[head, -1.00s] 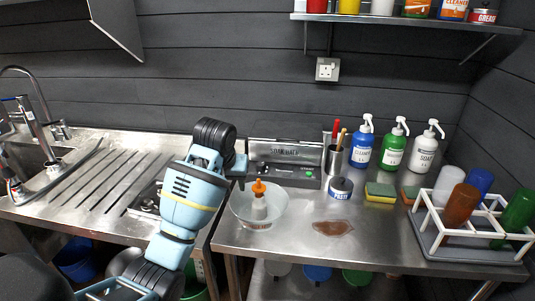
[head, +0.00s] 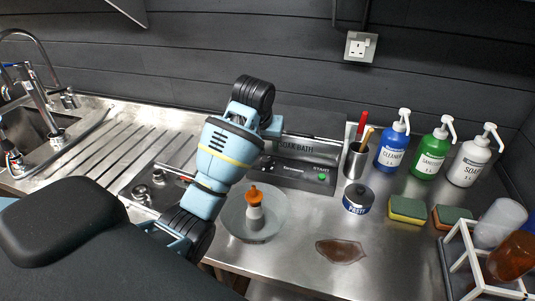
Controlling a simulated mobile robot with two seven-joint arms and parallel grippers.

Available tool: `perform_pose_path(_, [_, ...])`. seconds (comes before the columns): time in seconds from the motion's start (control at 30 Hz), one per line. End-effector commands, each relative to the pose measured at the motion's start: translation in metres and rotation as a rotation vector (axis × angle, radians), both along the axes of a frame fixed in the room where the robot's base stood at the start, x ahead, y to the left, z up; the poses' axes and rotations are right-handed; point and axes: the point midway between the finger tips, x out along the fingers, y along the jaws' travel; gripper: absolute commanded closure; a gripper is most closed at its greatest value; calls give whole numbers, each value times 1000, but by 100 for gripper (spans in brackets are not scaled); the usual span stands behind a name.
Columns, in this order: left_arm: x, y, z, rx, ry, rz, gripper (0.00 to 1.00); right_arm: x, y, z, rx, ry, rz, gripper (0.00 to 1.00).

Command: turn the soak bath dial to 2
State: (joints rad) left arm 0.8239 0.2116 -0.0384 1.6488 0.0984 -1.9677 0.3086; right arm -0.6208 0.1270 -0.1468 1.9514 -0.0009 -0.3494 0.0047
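The soak bath (head: 310,149) is a grey metal box labelled SOAK BATH at the back of the steel counter. Its dark front panel (head: 300,176) has a green START button (head: 322,177) at the right end. The dial cannot be made out; the left end of the panel is covered by my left arm. My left gripper (head: 268,155) is at that left end, mostly hidden behind its own wrist, so its opening and any contact do not show. My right gripper is not in view.
A clear bowl (head: 232,218) with an orange-topped bottle (head: 254,212) stands before the bath. Right of it are a tool cup (head: 356,161), a paste tin (head: 358,199), sponges (head: 407,209) and pump bottles (head: 394,146). A brown puddle (head: 340,251) lies in front.

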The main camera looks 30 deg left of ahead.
Motion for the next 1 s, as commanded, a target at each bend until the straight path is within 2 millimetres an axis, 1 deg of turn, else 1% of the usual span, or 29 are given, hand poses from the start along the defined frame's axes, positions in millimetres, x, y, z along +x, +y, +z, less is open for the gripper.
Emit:
perform_pose_path(0.1, [4,2,-12,0,5,1,48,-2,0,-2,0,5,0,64])
perform_pose_path(0.3, [15,5,-40,1,5,0,48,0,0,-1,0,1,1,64])
perform_pose_path(0.5, [24,8,-61,1,2,-1,48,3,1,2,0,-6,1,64])
perform_pose_path(0.7, [27,9,-69,0,1,-1,48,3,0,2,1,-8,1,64])
perform_pose_path(0.9, [27,9,-70,0,1,-1,48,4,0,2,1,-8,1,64])
perform_pose_path(0.93, [27,9,-70,0,1,-1,50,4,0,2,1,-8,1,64])
perform_pose_path(1.0, [27,9,-69,0,1,-1,59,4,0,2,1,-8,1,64])
